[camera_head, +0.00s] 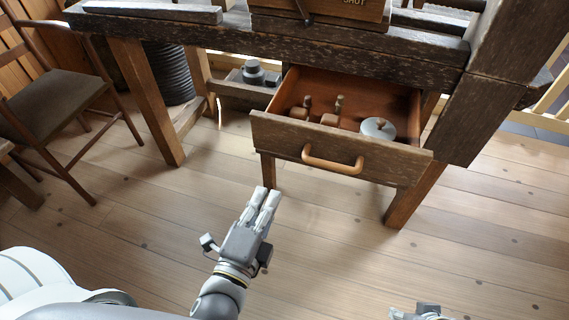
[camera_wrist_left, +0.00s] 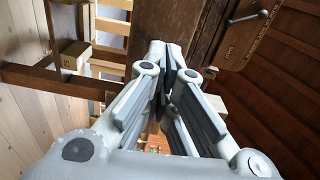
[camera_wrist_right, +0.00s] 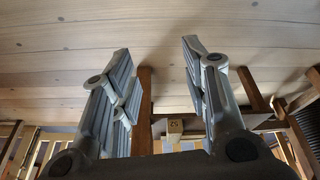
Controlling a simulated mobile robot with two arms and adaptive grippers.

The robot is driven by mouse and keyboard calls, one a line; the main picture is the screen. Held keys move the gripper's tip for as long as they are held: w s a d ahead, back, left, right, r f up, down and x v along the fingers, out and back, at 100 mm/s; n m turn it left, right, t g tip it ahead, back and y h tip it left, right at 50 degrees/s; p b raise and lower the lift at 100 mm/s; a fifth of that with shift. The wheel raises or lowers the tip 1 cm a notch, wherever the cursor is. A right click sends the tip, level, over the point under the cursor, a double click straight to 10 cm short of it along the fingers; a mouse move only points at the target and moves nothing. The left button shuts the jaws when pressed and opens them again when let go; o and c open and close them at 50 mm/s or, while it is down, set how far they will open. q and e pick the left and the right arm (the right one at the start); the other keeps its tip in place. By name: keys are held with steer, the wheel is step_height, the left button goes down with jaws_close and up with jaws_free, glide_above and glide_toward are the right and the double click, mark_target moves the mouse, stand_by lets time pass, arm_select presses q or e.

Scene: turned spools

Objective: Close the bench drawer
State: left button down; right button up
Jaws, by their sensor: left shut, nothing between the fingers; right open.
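The bench drawer (camera_head: 280,140) is pulled out from under the dark wooden bench (camera_head: 330,58). Its front carries an orange-brown bar handle (camera_head: 332,160). Inside the drawer are small wooden pieces (camera_head: 330,118) and a round grey lidded object (camera_head: 378,128). My left gripper (camera_head: 268,192) is in front of and below the drawer front, to the left of the handle, apart from it. Its fingers are shut and empty, also in the left wrist view (camera_wrist_left: 170,70). My right gripper shows open and empty in the right wrist view (camera_wrist_right: 160,65); only a bit of it shows at the bottom of the head view.
A chair (camera_head: 60,100) stands at the left beside the bench leg (camera_head: 148,105). A black ribbed cylinder (camera_head: 165,75) and a low shelf with a grey object (camera_head: 253,72) are under the bench. The plank floor (camera_head: 330,240) in front of the drawer is clear.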

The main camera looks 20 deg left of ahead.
arm_select(q)
steer(key=p, duration=0.2)
glide_toward(290, 140)
steer(key=w, duration=0.5)
steer(key=shift+w, duration=0.2)
steer(key=shift+w+f, duration=0.1)
steer(key=shift+w, duration=0.85)
arm_select(e)
steer(key=shift+s+x, duration=0.15)
steer(key=shift+x, duration=1.25)
steer(key=shift+s+x, duration=0.1)
steer(key=shift+x, duration=1.25)
steer(key=shift+f, duration=0.1)
arm_select(q)
steer(key=shift+w, duration=0.1)
